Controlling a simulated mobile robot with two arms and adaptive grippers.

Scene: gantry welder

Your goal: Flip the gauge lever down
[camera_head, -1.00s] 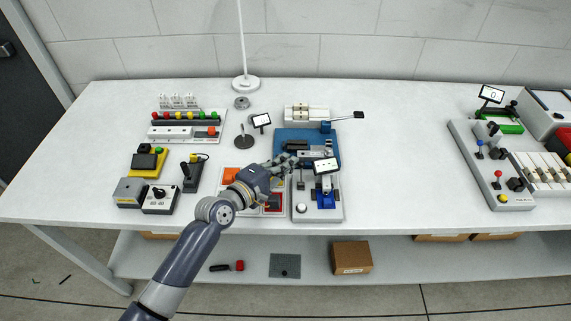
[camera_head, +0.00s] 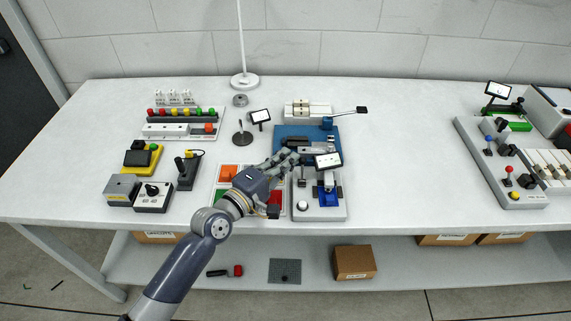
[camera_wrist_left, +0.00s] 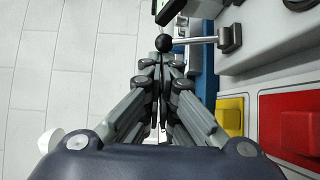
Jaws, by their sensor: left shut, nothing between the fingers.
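A light grey panel (camera_head: 321,212) at the front middle of the table carries the gauge with a white display (camera_head: 327,161). A thin lever rod (camera_head: 303,176) stands on the panel's left part. In the left wrist view, the lever is a metal rod (camera_wrist_left: 199,41) from a dark grey bracket (camera_wrist_left: 230,38) to a black ball (camera_wrist_left: 164,43). My left gripper (camera_head: 292,157) is over the panel's back left edge, shut and empty. In the wrist view its closed fingertips (camera_wrist_left: 160,64) are just short of the ball; I cannot tell whether they touch. My right gripper is out of view.
A blue fixture (camera_head: 283,134) lies behind the gripper. A panel of coloured pads, including an orange one (camera_head: 229,172), is under my left arm. Control boxes (camera_head: 153,196) stand at left, and another lever panel (camera_head: 520,200) at right. Bare table lies between the panels.

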